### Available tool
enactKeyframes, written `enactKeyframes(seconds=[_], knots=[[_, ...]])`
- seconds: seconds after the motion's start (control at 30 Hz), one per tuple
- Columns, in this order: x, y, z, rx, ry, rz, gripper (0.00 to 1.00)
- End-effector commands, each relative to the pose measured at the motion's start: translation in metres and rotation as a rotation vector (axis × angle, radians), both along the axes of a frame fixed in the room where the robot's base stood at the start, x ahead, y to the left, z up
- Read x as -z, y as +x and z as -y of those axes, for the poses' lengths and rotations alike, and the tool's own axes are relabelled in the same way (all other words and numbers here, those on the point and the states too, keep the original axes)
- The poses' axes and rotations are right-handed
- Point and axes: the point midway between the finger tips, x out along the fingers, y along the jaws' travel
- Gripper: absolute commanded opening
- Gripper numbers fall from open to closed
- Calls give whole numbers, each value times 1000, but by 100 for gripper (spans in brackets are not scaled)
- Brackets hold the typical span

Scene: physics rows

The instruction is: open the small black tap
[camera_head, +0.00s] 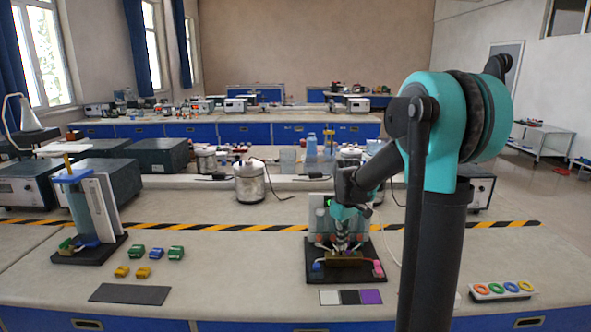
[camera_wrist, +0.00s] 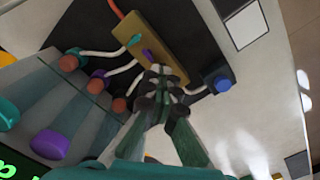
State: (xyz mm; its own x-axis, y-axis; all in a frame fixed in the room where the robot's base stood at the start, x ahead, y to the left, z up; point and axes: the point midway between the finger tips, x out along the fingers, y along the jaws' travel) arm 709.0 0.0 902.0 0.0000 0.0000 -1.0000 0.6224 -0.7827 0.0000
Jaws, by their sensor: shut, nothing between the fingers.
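A brass-coloured block (camera_wrist: 130,28) with small coloured levers sits on a black base. A teal lever (camera_wrist: 134,41) and a purple lever (camera_wrist: 148,56) show on it. No black tap can be made out; my fingers cover the block's near end. My gripper (camera_wrist: 158,78) is shut and empty, its fingertips at or just above that end; contact cannot be told. In the head view my gripper (camera_head: 342,246) points down over the brass block (camera_head: 348,259) at the middle of the bench.
White, black and purple cards (camera_head: 371,297) lie in front.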

Motion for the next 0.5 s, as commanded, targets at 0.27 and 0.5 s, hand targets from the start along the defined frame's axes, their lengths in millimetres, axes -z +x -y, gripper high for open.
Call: enactKeyframes(seconds=[0.27,0.5], knots=[[0,0,0,-344,0,0,0],[0,0,0,-534,0,0,0]])
